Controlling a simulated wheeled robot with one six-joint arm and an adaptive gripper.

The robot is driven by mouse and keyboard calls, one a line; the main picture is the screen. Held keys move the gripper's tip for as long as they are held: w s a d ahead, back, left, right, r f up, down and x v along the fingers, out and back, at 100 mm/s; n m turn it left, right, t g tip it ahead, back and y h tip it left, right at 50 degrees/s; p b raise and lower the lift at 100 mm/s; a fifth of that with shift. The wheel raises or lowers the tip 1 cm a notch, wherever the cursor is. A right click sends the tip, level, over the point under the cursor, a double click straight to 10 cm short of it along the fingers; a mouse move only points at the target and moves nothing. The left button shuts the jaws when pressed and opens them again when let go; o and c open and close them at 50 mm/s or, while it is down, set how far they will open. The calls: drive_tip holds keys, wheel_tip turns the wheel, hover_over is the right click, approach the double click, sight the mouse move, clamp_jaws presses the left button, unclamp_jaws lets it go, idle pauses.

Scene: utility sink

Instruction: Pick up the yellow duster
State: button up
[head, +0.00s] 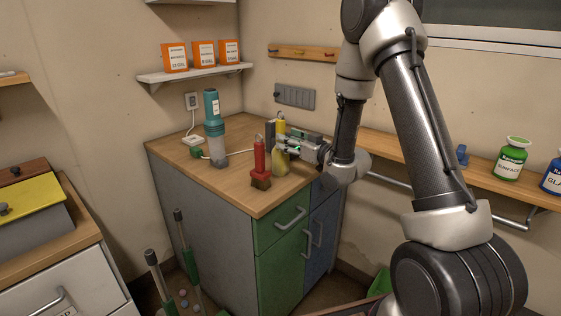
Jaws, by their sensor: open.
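The yellow duster (280,163) stands upright on the wooden top of the corner cabinet, near its right side. My gripper (283,146) reaches in from the right at about the duster's mid-height and is open. Its fingers overlap the duster in the head view and hide part of its middle. I cannot tell whether the fingers are around the duster or touching it.
A red brush (260,165) stands just left of the duster, close to my gripper. A teal and grey bottle-like tool (214,128) stands farther back left. The cabinet top (225,189) is clear at the front left. A wall shelf (400,154) lies right.

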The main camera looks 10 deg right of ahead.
drive_tip(key=x, duration=0.5)
drive_tip(key=shift+w+d, duration=0.2)
drive_tip(key=shift+d, duration=0.1)
clamp_jaws()
